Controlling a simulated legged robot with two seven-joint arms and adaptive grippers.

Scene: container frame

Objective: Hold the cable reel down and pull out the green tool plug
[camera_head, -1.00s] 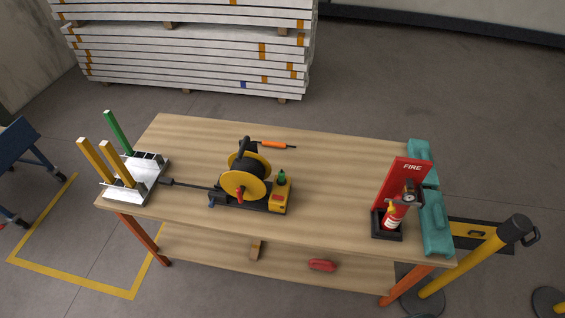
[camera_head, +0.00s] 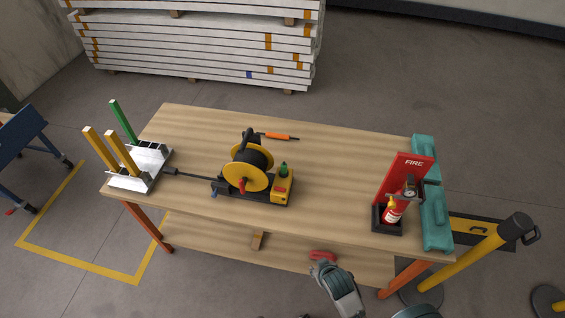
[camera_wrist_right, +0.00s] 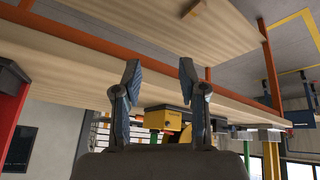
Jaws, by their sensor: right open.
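The cable reel (camera_head: 247,172) is black and yellow and stands upright on a black base near the table's middle. The green tool plug (camera_head: 283,169) sits upright on the yellow box (camera_head: 281,188) at the base's right end. In the right wrist view a yellow part (camera_wrist_right: 155,119), apparently of the reel unit, shows beyond the fingers. My right gripper (camera_wrist_right: 157,75) is open, its two fingers apart with nothing between them. In the head view my right arm's grey end enters at the bottom, in front of the table, well short of the reel. My left gripper is not in view.
A fire extinguisher stand (camera_head: 389,216) and a teal case (camera_head: 433,205) stand at the table's right. A metal rack (camera_head: 148,170) with upright bars is at the left. An orange screwdriver (camera_head: 277,136) lies behind the reel. The wooden table (camera_head: 335,175) is clear right of the reel.

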